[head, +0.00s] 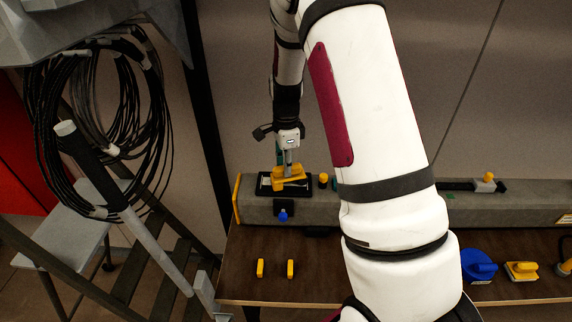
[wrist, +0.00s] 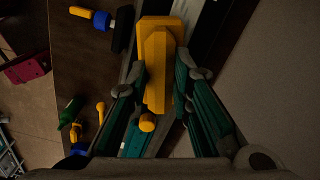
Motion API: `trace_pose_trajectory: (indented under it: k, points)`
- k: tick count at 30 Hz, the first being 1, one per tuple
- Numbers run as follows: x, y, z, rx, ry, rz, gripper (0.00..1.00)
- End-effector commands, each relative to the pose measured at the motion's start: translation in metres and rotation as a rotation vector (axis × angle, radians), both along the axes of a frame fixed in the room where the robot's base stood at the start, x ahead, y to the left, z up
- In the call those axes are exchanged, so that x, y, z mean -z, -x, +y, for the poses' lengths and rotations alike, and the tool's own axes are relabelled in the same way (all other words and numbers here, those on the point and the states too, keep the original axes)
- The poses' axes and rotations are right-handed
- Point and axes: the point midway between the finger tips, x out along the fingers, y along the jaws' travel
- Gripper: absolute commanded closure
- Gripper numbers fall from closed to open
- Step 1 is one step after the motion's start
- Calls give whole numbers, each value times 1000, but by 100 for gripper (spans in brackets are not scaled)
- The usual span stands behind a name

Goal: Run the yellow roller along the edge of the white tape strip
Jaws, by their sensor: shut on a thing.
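A yellow block-shaped tool (head: 291,184) stands over the black-framed plate (head: 262,189) on the grey beam. I cannot tell whether it is the yellow roller; no wheel shows. My gripper (head: 288,169) points down at it from above. In the wrist view the yellow tool (wrist: 158,65) lies between the two fingers of my gripper (wrist: 169,88), which are shut on it. Its underside is hidden. I cannot make out the white tape strip for certain in either view.
The grey beam (head: 345,205) runs behind the brown table (head: 330,270). Two small yellow pieces (head: 260,268) lie on the table's left. A blue round thing (head: 478,266) and a yellow block with a pale base (head: 521,271) stand right. A ladder (head: 120,270) with black cables stands left.

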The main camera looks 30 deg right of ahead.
Motion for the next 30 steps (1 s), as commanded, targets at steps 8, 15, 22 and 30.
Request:
trace_pose_trajectory:
  k: [8,15,22,30]
  points:
    - [1,-8,11,-3,0,1,100]
    - [1,-17,24,-2,-1,-1,100]
    - [0,-19,29,0,-1,0,100]
    - [0,-19,28,0,-1,0,100]
